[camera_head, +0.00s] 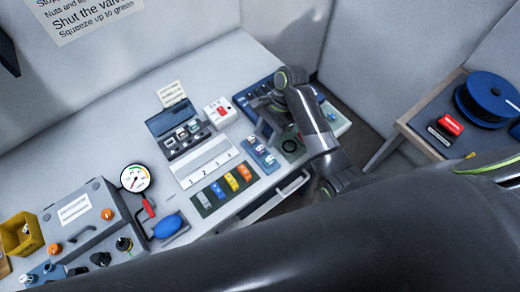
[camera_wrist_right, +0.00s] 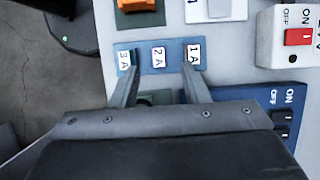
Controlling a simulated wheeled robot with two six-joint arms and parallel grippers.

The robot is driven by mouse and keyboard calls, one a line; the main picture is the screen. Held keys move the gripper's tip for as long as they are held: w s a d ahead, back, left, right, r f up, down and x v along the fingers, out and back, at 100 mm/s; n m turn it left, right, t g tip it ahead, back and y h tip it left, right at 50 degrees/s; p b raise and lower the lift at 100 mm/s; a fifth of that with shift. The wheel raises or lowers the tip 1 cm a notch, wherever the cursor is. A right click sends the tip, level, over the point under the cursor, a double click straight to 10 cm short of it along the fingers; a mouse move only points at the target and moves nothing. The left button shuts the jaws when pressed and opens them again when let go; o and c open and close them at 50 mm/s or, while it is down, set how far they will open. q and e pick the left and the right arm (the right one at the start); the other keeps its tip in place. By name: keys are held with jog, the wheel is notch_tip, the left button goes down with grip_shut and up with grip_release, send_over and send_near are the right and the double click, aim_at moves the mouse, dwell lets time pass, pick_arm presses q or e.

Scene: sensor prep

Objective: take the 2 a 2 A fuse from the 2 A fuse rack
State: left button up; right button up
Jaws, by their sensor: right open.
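A blue fuse rack (camera_wrist_right: 173,57) with white labels 3 A, 2 A and 1 A lies ahead of my right gripper (camera_wrist_right: 160,66) in the right wrist view. The 2 A label (camera_wrist_right: 158,57) is in the middle, between the two fingertips. My right gripper is open and empty; one finger is by the 3 A label, the other by the 1 A label. The rack also shows in the head view (camera_head: 261,153), below my right arm's end. I cannot make out a separate fuse body at the 2 A place. My left gripper is not in view.
A dark tray with coloured blocks (camera_head: 227,187) lies beside the rack. A white box with a red switch (camera_head: 220,113) and a blue panel (camera_wrist_right: 281,100) with switches are close by. A gauge (camera_head: 135,178) and grey case (camera_head: 85,218) stand farther left.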

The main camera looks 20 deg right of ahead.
aim_at(261, 148)
jog(key=p+x, duration=0.1)
jog(key=x, duration=0.4)
jog(key=shift+d, duration=0.1)
grip_shut()
notch_tip(261, 148, up, 9)
jog(key=shift+f, duration=0.15)
jog(key=shift+r+p, duration=0.65)
jog(key=shift+p, duration=0.05)
jog(key=c, duration=0.7)
grip_release()
jog(key=shift+c, duration=0.2)
grip_shut()
